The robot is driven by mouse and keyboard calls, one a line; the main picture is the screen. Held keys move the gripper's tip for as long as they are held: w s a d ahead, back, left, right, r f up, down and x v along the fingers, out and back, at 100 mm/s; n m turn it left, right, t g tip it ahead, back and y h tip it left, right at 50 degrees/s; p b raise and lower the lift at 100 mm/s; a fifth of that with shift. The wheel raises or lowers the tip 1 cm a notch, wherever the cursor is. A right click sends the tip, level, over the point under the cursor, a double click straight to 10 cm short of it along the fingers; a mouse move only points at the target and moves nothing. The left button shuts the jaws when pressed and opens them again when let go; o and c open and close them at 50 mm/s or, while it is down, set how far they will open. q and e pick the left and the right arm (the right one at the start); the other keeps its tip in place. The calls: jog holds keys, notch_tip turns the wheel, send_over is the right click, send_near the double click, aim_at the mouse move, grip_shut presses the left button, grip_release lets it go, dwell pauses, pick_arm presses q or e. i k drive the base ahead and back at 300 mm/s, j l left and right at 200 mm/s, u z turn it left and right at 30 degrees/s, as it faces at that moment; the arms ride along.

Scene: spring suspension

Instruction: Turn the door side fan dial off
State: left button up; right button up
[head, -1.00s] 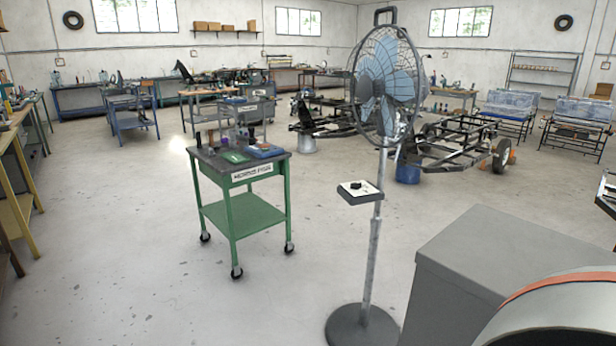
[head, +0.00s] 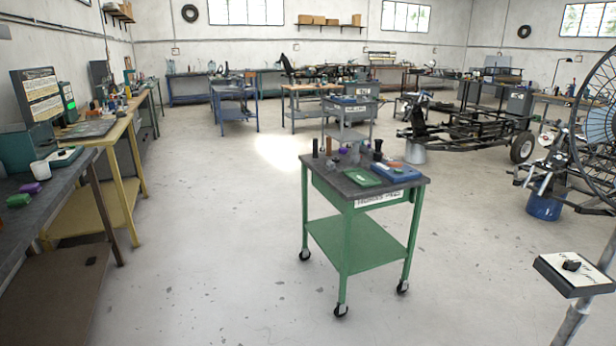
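A pedestal fan (head: 597,120) stands at the right edge of the head view, its caged head cut off by the frame. A small box on its pole carries a white plate with a black dial (head: 571,265) on top. The dial's setting is too small to read. The fan's base is out of frame. Only one fan shows; whether it is the door side one cannot be told, as no door is in view. Neither of my grippers is in view.
A green wheeled cart (head: 365,190) stands in the middle, left of the fan. A dark workbench (head: 60,195) and a yellow bench (head: 100,132) line the left side. A chassis frame (head: 465,135) and blue bucket (head: 543,205) are behind the fan. The floor between the benches and cart is clear.

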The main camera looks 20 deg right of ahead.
aim_at(572, 266)
jog(key=i+z, duration=0.3)
jog(key=i, duration=0.3)
jog(key=i+j+z, duration=0.35)
jog(key=i, duration=0.25)
jog(key=l+z, duration=0.1)
jog(key=z, duration=1.5)
